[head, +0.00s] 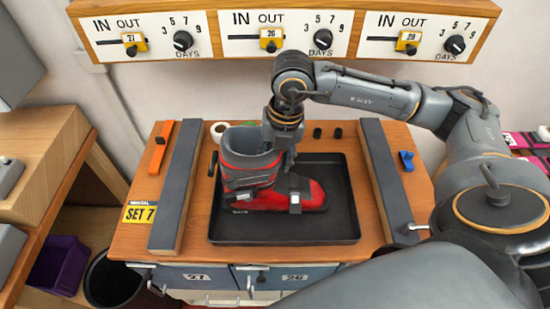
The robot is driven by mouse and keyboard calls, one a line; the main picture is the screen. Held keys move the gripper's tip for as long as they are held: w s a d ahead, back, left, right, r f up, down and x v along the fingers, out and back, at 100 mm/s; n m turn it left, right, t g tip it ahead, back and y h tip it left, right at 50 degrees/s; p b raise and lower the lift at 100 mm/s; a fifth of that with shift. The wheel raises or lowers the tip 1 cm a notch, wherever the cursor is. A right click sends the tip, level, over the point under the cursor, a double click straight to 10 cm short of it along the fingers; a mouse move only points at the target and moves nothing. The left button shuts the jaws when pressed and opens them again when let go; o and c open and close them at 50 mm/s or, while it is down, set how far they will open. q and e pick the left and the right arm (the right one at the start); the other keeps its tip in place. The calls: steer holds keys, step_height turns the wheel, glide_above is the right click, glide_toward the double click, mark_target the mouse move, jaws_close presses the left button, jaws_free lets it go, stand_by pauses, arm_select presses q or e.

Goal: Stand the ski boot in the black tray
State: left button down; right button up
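The red and dark grey ski boot (262,190) is upright over the black tray (310,232), sole down and toe to the right. Its outline lies inside the tray's rim; I cannot tell whether the sole touches the tray floor. My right gripper (277,150) reaches down from above and is shut on the upper front edge of the boot's cuff. Its fingertips are partly hidden by the boot. My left gripper is not in view.
Dark padded bars (175,188) and (387,180) flank the tray on the wooden bench (130,232). An orange tool (161,147), a white tape roll (218,131), small black knobs (317,133) and a blue clamp (406,161) lie around it. A dial panel (270,33) hangs behind.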

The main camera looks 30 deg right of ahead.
steer(key=r+b, duration=0.1)
steer(key=r, duration=0.2)
steer(key=r+b, duration=0.1)
steer(key=r, duration=0.3)
steer(key=d+r, duration=0.1)
steer(key=r, duration=0.3)
steer(key=shift+s+d+b, duration=0.1)
steer(key=shift+s+b, duration=0.2)
steer(key=shift+b, duration=0.1)
steer(key=shift+r, duration=0.45)
steer(key=shift+s, duration=0.1)
